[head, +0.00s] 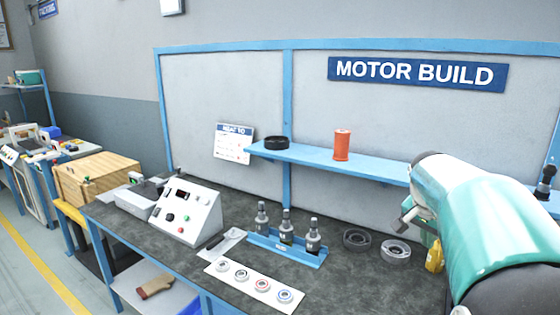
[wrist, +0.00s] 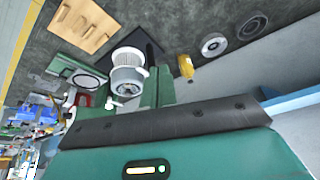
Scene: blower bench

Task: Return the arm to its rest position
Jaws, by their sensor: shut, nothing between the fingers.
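My arm (head: 480,215), with green and white links, reaches in from the right in the head view. It hides the right part of the bench. In the wrist view, my gripper (wrist: 157,86) is shut and empty, with its green fingers together in front of a dark bar. It is above the bench, apart from the things on it. A grey and white motor part (wrist: 128,78) shows just left of the fingers in the wrist view. I cannot tell if it is close below them. In the head view the fingertips are not clearly visible.
The dark bench (head: 335,290) carries a control box (head: 187,211), a blue rack (head: 285,248) with three upright tools, a white strip (head: 254,285) of rings, dark round parts (head: 396,251) and a yellow bottle (head: 435,257). A blue shelf (head: 310,155) runs behind.

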